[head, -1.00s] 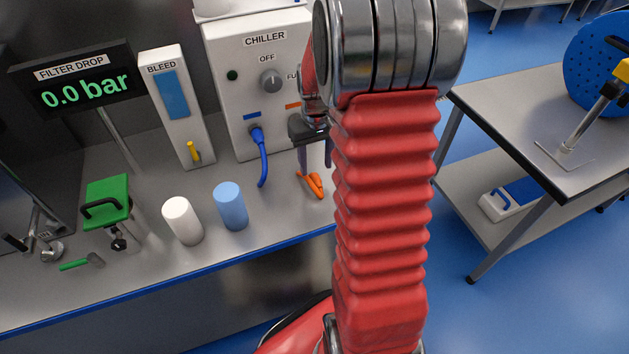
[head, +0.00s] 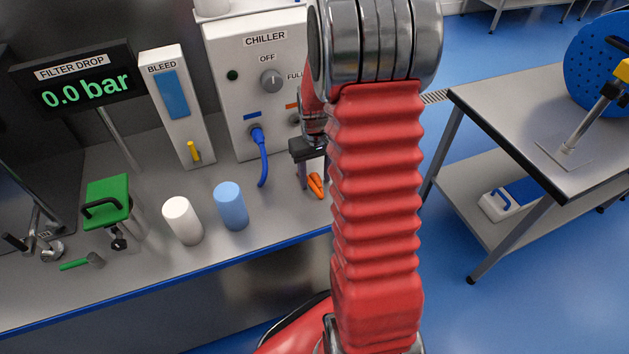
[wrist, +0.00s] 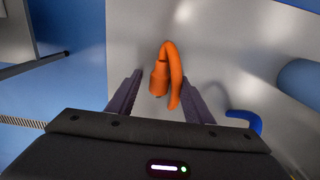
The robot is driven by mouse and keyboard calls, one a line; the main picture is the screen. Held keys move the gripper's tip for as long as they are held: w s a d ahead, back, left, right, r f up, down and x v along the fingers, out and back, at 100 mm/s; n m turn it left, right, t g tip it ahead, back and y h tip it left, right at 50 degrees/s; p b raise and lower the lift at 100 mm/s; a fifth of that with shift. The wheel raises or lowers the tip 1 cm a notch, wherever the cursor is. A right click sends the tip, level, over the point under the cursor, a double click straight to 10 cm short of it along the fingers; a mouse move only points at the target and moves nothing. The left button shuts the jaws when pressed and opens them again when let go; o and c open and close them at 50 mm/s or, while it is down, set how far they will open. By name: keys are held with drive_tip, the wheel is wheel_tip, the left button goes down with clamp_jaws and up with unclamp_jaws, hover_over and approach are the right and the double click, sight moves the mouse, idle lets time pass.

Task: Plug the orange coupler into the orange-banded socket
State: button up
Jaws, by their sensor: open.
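The orange coupler (wrist: 158,75) with its curved hose lies on the grey bench top. In the wrist view it sits between and just beyond the tips of my gripper (wrist: 163,78), whose two fingers are spread and empty. In the head view part of the orange coupler (head: 316,185) shows beside my gripper (head: 315,182); my arm hides the rest. The chiller (head: 255,90) stands behind. Its orange band (head: 292,107) is partly hidden by my arm, and the socket under it is mostly hidden. A blue coupler (head: 258,138) is plugged in below the blue band.
A blue cylinder (head: 231,206) and a white cylinder (head: 182,220) stand on the bench (head: 160,262) left of my gripper. The bleed unit (head: 176,105) is left of the chiller. A second table (head: 545,115) stands to the right across a floor gap.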

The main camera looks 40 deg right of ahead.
sight(315, 177)
drive_tip(key=shift+c, duration=0.5)
drive_tip(key=c, duration=1)
drive_tip(key=shift+r, duration=0.1)
wheel_tip(315, 177, up, 10)
idle(0.4)
